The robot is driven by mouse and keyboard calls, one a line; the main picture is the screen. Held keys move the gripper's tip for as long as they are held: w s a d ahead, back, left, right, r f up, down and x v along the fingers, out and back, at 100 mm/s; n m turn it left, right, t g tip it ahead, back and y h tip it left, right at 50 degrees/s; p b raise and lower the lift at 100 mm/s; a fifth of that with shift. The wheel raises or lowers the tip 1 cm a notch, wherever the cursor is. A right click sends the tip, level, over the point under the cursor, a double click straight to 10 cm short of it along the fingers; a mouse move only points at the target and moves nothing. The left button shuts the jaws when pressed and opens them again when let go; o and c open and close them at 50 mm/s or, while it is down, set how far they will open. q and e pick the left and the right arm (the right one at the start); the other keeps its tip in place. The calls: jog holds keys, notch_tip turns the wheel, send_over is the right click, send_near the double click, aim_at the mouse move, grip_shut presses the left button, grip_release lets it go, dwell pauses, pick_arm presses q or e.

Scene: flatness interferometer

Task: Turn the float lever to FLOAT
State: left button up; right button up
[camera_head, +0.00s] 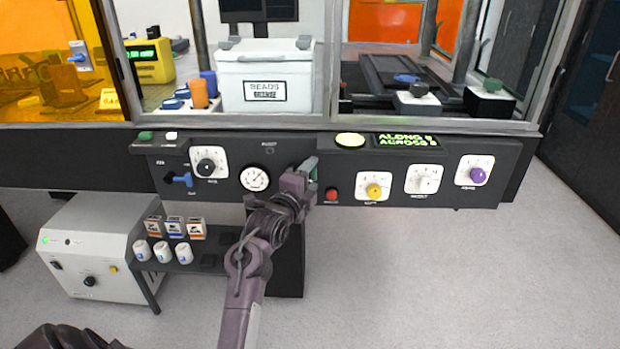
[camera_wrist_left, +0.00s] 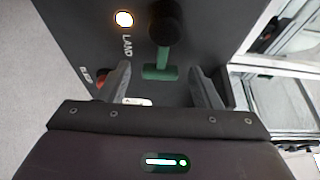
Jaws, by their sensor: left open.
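The float lever (camera_wrist_left: 163,62) is a green T-shaped handle on a round black pivot, low in the picture from that pivot in the left wrist view. A lit lamp (camera_wrist_left: 124,18) sits beside the word LAND, left of the pivot. My left gripper (camera_wrist_left: 160,76) is open, with the green crossbar between its fingertips and a gap on both sides. In the head view my left gripper (camera_head: 309,166) is at the middle of the dark control panel and hides most of the lever; a sliver of green (camera_head: 315,173) shows. No FLOAT label is readable. My right gripper is not in view.
A red button (camera_head: 332,193) is just right of the gripper. A round gauge (camera_head: 255,178) and a blue lever (camera_head: 181,179) are to the left. Yellow (camera_head: 374,190) and purple (camera_head: 477,175) knobs are to the right. A window frame runs above the panel.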

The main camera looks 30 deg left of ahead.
pick_arm(q)
jog(key=c, duration=1)
